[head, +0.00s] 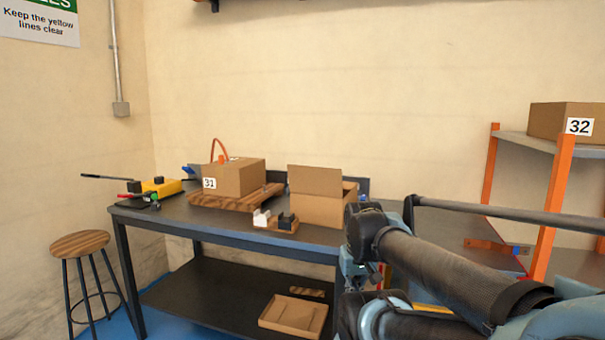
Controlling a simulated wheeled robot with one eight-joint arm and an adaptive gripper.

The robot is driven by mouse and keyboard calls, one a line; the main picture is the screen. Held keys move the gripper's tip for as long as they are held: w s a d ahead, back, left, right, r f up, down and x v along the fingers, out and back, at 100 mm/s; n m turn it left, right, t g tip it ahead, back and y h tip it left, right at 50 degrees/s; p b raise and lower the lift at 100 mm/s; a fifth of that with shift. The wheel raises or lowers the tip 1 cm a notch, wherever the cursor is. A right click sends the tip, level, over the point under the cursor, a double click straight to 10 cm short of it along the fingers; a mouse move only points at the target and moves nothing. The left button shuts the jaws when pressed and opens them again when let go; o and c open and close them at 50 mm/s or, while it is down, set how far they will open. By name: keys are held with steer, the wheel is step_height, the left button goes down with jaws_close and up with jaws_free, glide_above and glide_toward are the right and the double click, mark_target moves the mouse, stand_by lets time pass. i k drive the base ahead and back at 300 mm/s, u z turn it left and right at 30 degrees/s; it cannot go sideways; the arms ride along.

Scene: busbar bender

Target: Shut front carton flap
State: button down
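The open cardboard carton (318,211) stands on the dark workbench, right of its middle. Its front flap (315,180) stands up from the top of the front face, tilted slightly, and hides most of the carton's opening. A little of the carton's right side shows beyond the flap. My arm reaches in from the lower right, and its dark joint is just right of the carton in the picture. I cannot make out my gripper or its fingers in this view.
Carton 31 (234,178) sits on a wooden board (226,199) to the left. A small tray (276,227) with black and white pieces lies in front of the open carton. A yellow tool (160,188) is at the bench's left end. A stool (80,244) stands left.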

mark_target(326, 183)
steer(key=u, duration=0.45)
steer(key=k, duration=1.35)
steer(key=z, duration=0.55)
steer(key=i, duration=1)
